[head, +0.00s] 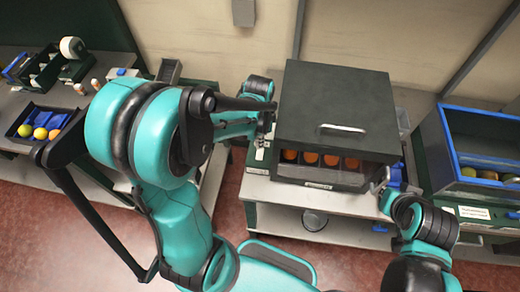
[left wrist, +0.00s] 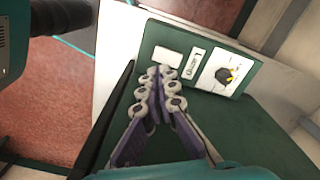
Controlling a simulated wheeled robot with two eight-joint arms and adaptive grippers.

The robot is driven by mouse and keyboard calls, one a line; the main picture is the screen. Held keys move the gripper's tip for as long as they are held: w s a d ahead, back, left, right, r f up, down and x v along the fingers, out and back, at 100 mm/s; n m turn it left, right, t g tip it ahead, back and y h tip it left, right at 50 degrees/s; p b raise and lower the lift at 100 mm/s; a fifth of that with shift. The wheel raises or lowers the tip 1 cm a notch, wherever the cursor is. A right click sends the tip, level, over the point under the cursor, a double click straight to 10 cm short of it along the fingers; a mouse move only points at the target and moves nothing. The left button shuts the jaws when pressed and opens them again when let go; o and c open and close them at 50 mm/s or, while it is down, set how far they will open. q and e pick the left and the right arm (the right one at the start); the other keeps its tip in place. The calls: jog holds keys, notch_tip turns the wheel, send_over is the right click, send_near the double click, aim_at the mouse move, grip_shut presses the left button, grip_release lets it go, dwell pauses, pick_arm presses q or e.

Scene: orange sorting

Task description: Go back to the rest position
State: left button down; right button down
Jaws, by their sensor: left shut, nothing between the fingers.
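My left gripper (head: 262,140) is beside the left side of the dark box, at the end of my large teal left arm. In the left wrist view its fingers (left wrist: 158,88) are together and empty, in front of a green control panel (left wrist: 195,58) with a round knob. I cannot tell whether they touch it. My right gripper (head: 390,182) is by the box's right front side, small and partly hidden by its own arm; its fingers are unclear.
The dark box (head: 335,105) with a silver handle stands on a light table (head: 285,193), with several oranges (head: 310,158) inside its front. A blue-rimmed crate (head: 480,180) of fruit is at right. A tray (head: 22,119) of fruit is at left.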

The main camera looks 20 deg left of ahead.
dwell(0.6)
pick_arm(q)
jog(key=s+d+r+n+t+b, duration=0.3)
jog(key=s+r+n+t+b, duration=0.1)
jog(key=s+n+t+b, duration=0.3)
jog(key=shift+s+r+n+b, duration=0.25)
jog(key=shift+s+n+b, duration=0.25)
jog(key=shift+n, duration=0.5)
dwell(0.4)
